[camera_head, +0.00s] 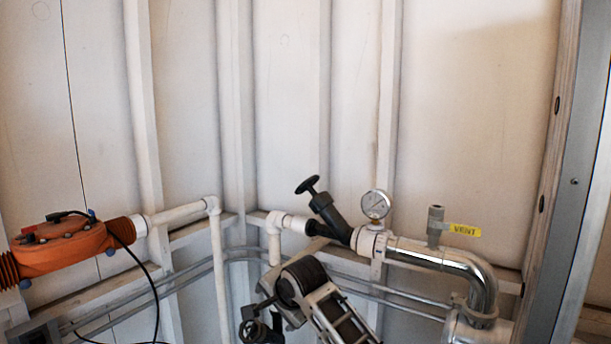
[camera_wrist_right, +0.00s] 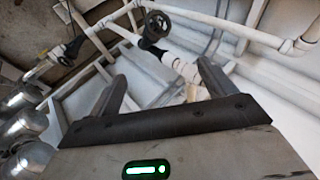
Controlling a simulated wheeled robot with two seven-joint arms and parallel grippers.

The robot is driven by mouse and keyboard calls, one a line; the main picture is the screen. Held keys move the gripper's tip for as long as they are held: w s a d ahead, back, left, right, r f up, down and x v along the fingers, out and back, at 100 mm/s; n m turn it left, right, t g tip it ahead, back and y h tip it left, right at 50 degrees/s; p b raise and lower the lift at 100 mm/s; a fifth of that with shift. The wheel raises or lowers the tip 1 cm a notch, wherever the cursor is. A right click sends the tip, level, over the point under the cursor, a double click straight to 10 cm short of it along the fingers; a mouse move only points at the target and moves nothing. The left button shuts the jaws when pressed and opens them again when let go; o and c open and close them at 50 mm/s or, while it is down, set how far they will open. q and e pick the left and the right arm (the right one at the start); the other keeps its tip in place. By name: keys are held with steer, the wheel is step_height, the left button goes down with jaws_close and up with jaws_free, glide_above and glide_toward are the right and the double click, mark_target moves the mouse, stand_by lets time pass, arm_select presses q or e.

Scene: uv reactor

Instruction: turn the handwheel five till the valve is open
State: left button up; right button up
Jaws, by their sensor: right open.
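My right gripper (camera_wrist_right: 161,76) is open and empty in the right wrist view, its two fingers apart. Beyond the gap, a black handwheel (camera_wrist_right: 154,27) stands near a white pipe, apart from the fingers. Another black handwheel (camera_wrist_right: 73,48) is farther left. In the head view, a black handwheel (camera_head: 307,185) tops a slanted black valve body (camera_head: 331,217) in the pipe line. No number shows, so I cannot tell which is handwheel five. My right arm rises from the bottom edge; its fingertips cannot be made out there. My left gripper is out of view.
A pressure gauge (camera_head: 376,205) and a yellow-tagged vent valve (camera_head: 438,227) stand on the line right of the slanted valve. A steel elbow pipe (camera_head: 482,287) bends down at right. An orange housing (camera_head: 62,246) with a black cable is at left. White wall behind.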

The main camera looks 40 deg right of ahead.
steer(key=w+d+r+m+p, duration=0.1)
steer(key=d+r+m, duration=0.2)
steer(key=r, duration=0.4)
steer(key=d+r+m, duration=0.3)
steer(key=r, duration=0.4)
steer(key=m+y, duration=0.1)
steer(key=m, duration=1.1)
glide_toward(306, 182)
step_height(306, 182, up, 2)
steer(key=s+d, duration=0.2)
steer(key=shift+t, duration=0.4)
steer(key=p+x, duration=0.4)
steer(key=x, duration=1)
steer(key=shift+w+f, duration=0.15)
steer(key=shift+w, duration=0.2)
steer(key=shift+w+d+f, duration=0.1)
steer(key=shift+w+f, duration=0.2)
steer(key=shift+f, duration=0.05)
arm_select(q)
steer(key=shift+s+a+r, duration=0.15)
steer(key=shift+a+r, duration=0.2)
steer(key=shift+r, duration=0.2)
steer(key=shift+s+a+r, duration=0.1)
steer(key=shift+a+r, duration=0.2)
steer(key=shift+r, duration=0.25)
arm_select(e)
steer(key=shift+r, duration=0.1)
steer(key=c, duration=0.9)
